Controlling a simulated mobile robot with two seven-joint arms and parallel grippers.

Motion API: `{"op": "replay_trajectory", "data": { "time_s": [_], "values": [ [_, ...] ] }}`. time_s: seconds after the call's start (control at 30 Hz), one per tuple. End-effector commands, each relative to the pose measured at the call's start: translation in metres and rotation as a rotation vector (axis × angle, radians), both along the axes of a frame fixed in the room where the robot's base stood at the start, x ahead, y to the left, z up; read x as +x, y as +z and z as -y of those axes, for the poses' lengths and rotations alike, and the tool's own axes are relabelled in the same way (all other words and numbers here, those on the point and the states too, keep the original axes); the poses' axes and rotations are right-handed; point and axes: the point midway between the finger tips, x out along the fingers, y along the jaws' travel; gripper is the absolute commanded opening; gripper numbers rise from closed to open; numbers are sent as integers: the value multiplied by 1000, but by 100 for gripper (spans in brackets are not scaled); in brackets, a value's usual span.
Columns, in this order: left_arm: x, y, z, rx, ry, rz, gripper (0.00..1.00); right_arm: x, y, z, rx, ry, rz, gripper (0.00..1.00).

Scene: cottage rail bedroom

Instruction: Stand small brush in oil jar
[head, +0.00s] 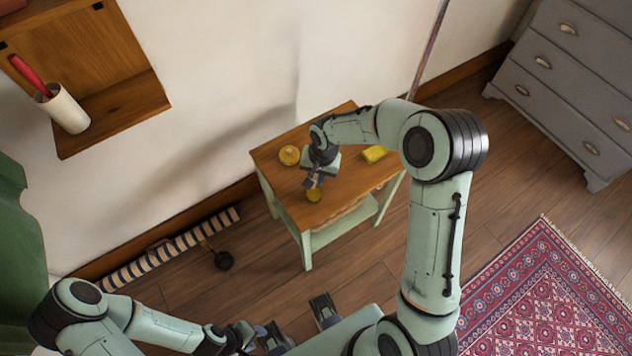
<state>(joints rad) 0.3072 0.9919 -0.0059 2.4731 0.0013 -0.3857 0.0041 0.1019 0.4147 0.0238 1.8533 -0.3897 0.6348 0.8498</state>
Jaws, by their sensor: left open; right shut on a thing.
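My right gripper (313,182) reaches down over the small wooden-topped table. It is shut on a small, slim thing, apparently the small brush, mostly hidden by the jaws. My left gripper (299,326) is open and empty at the bottom of the head view, low and away from the table.
On the tabletop (345,190) are a round yellow item (289,156) at the left and a yellow block (375,154) at the right. A striped roll (170,248) and a dark round object (224,260) lie on the floor at left. A grey drawer chest (570,70) stands right.

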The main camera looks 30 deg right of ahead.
Motion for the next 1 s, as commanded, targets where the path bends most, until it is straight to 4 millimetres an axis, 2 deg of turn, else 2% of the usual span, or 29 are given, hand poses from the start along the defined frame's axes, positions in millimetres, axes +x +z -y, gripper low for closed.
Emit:
{"op": "replay_trajectory", "data": {
  "time_s": [0.13, 0.33, 0.7, 0.73, 0.8, 1.0],
  "values": [
    [0, -1, 0, 0, 0, 0, 43, 0, -11, 0, 0, 0, -1, 0],
    [-1, -3, 0, 0, 0, -1, 43, 0, -39, 0, 0, 1, -1, 0],
    [-2, -6, 0, 0, 0, -2, 43, 0, -44, 0, -1, 1, 1, 0],
    [-2, -6, 0, 0, 0, -2, 43, 0, -44, 0, -1, 1, 1, 25],
    [-2, -6, 0, 0, 0, -2, 43, 0, -43, 0, -1, 1, 1, 44],
    [-2, -5, 0, 0, 0, -2, 43, 0, -43, 0, 0, 1, 2, 44]
  ]
}}
